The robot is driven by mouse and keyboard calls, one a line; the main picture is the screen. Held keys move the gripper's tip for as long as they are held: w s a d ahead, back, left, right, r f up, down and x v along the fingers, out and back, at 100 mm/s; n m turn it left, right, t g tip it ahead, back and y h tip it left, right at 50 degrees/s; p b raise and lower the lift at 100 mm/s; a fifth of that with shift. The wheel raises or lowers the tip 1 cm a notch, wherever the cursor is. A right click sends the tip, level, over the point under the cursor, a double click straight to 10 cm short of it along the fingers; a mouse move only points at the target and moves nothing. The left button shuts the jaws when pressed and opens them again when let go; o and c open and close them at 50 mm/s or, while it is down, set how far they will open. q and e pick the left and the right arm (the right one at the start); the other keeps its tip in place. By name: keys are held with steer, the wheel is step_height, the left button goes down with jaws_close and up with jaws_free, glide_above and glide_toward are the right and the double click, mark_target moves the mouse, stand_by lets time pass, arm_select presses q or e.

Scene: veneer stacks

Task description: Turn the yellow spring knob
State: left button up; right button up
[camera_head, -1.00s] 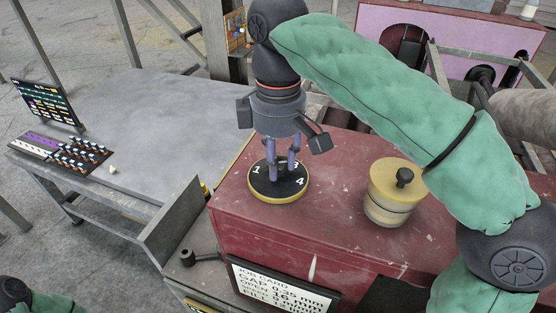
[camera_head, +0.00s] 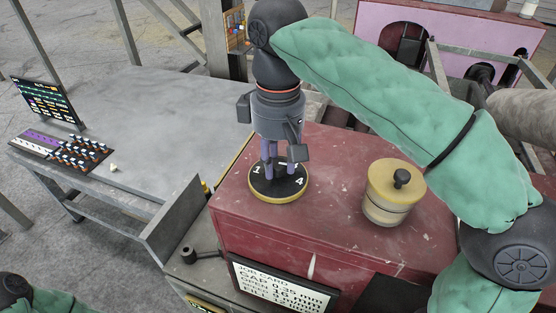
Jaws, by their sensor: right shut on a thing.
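The knob is a round black dial (camera_head: 285,190) with a yellow rim and white numbers, on top of the red cabinet (camera_head: 335,215). The numbers 1 and 4 show; others are hidden behind the fingers. My right gripper (camera_head: 279,160) points straight down over the dial, its purple fingers shut on the knob's middle part, which they hide. My left gripper is not in view; only a bit of my left arm (camera_head: 40,300) shows at the lower left corner.
A yellow-lidded round pot (camera_head: 386,205) with a black top knob stands right of the dial. A job card (camera_head: 280,288) hangs at the cabinet's front. A grey table (camera_head: 160,120) at left holds a screen (camera_head: 45,103) and is mostly clear.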

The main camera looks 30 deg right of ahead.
steer(key=shift+m+p, duration=0.3)
steer(key=shift+m, duration=1)
steer(key=shift+m+p, duration=0.45)
steer(key=shift+m, duration=1.25)
steer(key=shift+m, duration=0.8)
steer(key=o, duration=0.8)
